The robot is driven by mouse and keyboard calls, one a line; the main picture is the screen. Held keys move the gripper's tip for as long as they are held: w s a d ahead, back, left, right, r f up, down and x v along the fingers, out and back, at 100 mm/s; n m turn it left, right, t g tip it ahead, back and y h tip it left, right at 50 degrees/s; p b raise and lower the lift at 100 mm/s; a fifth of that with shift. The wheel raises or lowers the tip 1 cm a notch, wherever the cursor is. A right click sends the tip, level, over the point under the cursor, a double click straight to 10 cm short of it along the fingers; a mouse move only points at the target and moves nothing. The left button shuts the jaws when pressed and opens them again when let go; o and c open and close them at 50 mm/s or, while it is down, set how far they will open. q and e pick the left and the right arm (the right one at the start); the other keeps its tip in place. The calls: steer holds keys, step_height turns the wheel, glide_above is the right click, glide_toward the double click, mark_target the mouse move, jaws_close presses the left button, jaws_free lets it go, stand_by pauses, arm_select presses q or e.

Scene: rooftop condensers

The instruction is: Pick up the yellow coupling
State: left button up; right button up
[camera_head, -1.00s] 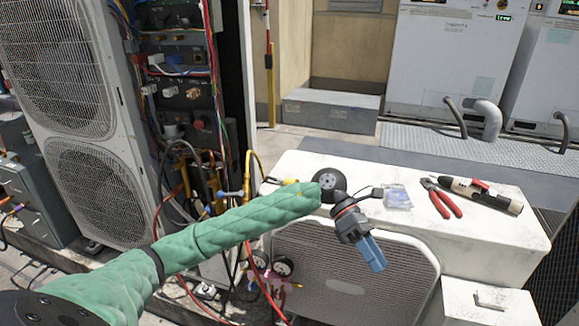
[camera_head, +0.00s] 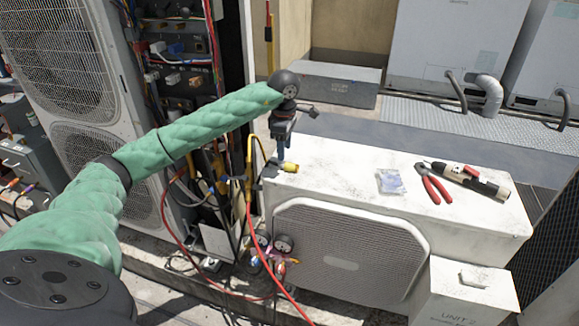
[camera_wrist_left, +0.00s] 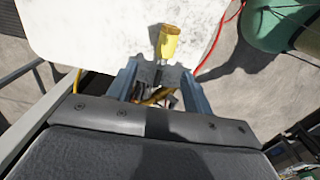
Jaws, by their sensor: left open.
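The yellow coupling (camera_head: 289,167) lies at the left end of the white condenser unit's top (camera_head: 340,185). In the left wrist view the coupling (camera_wrist_left: 168,42) lies just beyond the fingertips, near the middle between them. My left gripper (camera_head: 268,158) is open and empty, pointing down just left of the coupling. In the left wrist view its two blue-grey fingers (camera_wrist_left: 160,82) stand apart, with a dark fitting and yellow hose showing between them. I cannot tell if a finger touches anything. My right gripper is not in view.
A small clear bag (camera_head: 390,182), red-handled pliers (camera_head: 433,183) and a black-and-cream tool (camera_head: 470,180) lie further right on the unit. Hoses (camera_head: 248,185) and gauges (camera_head: 284,243) hang at its left end. An open condenser cabinet (camera_head: 185,60) stands behind my left arm.

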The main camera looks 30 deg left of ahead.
mark_target(283, 164)
arm_select(q)
steer(key=f, duration=0.2)
steer(key=f+p, duration=0.1)
steer(key=f, duration=0.1)
steer(key=shift+s, duration=0.3)
steer(key=shift+f, duration=0.7)
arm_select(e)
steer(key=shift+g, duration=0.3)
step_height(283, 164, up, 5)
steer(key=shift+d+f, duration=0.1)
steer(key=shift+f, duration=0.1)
arm_select(q)
jaws_close()
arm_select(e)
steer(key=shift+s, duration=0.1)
